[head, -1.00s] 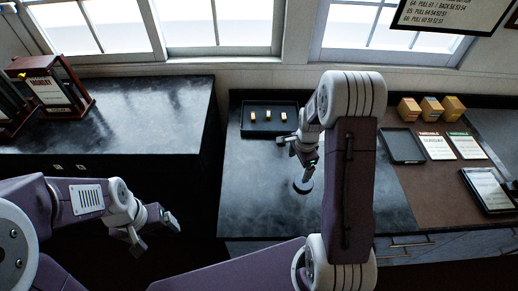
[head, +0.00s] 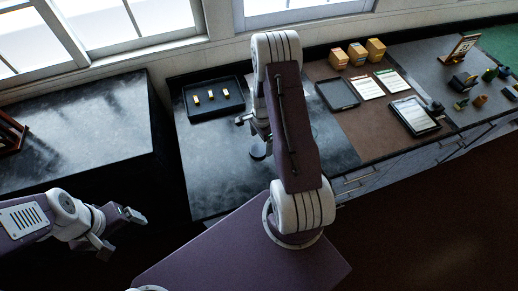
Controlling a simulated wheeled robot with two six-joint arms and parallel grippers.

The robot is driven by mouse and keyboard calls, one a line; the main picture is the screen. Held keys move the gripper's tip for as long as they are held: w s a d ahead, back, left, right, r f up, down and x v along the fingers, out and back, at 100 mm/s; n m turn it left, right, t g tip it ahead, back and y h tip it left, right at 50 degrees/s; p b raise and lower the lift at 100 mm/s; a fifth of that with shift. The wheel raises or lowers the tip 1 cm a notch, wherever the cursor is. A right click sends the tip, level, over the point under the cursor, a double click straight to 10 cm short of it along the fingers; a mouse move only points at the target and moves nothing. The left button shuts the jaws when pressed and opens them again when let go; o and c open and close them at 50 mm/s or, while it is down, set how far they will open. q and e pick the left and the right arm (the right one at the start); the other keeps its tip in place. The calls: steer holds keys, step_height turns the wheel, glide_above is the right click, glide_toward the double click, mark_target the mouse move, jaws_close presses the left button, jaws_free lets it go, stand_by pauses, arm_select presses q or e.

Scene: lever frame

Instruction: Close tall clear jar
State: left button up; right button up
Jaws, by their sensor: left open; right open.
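I cannot make out a tall clear jar for sure in the head view. A small round dark piece with a pale rim (head: 258,152) shows over the dark counter, just below my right gripper; I cannot tell whether it belongs to a jar. My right gripper (head: 252,128) is open above the dark counter, in front of the black tray, and my own arm hides part of it and the counter behind. My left gripper (head: 122,236) is open and empty at the lower left, over the dark gap in front of the counters.
The left counter (head: 80,130) is mostly clear.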

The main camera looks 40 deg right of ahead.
mark_target(259, 149)
steer(key=shift+w+a, duration=0.15)
steer(key=shift+a, duration=0.1)
steer(key=f+p, duration=0.1)
steer(key=f, duration=0.1)
steer(key=f+p, duration=0.1)
steer(key=f, duration=0.1)
steer(key=shift+w+f, duration=0.2)
steer(key=shift+f, duration=0.45)
steer(key=shift+a, duration=0.1)
steer(key=shift+c, duration=0.8)
steer(key=c, duration=1.2)
steer(key=shift+c, duration=0.2)
steer(key=shift+r, duration=0.15)
